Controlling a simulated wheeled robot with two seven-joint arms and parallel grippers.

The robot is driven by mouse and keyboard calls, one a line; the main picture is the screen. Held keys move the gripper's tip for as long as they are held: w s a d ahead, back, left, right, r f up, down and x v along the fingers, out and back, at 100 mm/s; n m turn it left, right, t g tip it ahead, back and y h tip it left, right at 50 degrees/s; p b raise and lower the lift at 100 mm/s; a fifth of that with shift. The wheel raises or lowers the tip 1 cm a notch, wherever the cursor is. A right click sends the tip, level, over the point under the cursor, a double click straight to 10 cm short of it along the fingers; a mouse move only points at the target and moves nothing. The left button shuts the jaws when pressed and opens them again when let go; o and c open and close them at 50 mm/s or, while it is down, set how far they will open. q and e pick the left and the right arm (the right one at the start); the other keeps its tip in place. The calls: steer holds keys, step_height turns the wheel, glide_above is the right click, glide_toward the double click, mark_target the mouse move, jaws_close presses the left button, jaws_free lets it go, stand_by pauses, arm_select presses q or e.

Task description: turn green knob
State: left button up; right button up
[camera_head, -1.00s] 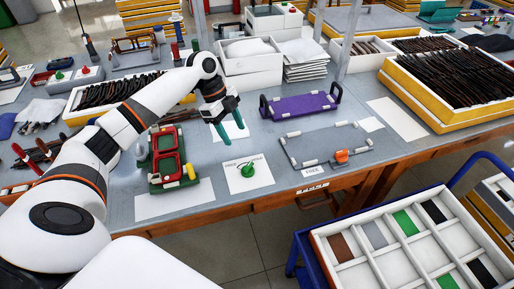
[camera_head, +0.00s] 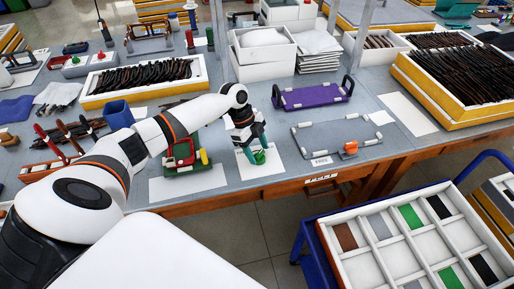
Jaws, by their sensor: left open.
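The green knob (camera_head: 260,157) stands on a white sheet (camera_head: 262,173) near the front edge of the workbench, in the middle of the head view. My left gripper (camera_head: 253,148) points down over the knob. The gripper hides part of the knob and the back of the sheet. My right gripper is not in view.
A red and green fixture (camera_head: 182,158) stands just left, partly behind my arm. A grey frame with an orange clamp (camera_head: 348,148) lies to the right, and a purple tray (camera_head: 312,96) lies behind. A cart with a divided tray (camera_head: 334,220) stands at the lower right.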

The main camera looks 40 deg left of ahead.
arm_select(q)
steer(key=shift+c, duration=1.3)
steer(key=c, duration=0.7)
steer(key=shift+r+p, duration=0.1)
steer(key=shift+p, duration=0.25)
steer(key=shift+c, duration=0.2)
steer(key=shift+s+r+n+p, duration=0.1)
steer(key=shift+n+p, duration=0.55)
steer(key=shift+n, duration=0.05)
steer(key=n+t+y+p, duration=0.1)
steer(key=n+p, duration=0.3)
steer(key=p, duration=0.1)
steer(key=n+t+y+p, duration=0.1)
steer(key=n+p, duration=0.3)
steer(key=p, duration=0.1)
steer(key=s+n+t+y+p, duration=0.1)
steer(key=n+p, duration=0.4)
steer(key=shift+d+r+t+y+p, duration=0.1)
steer(key=shift+d+t+y+p, duration=0.2)
steer(key=shift+t, duration=0.1)
steer(key=n+y+p, duration=0.1)
steer(key=n+p, duration=0.1)
steer(key=shift+n, duration=0.3)
steer(key=shift+f+n+p, duration=0.2)
steer(key=shift+n+p, duration=0.25)
steer(key=shift+n, duration=0.05)
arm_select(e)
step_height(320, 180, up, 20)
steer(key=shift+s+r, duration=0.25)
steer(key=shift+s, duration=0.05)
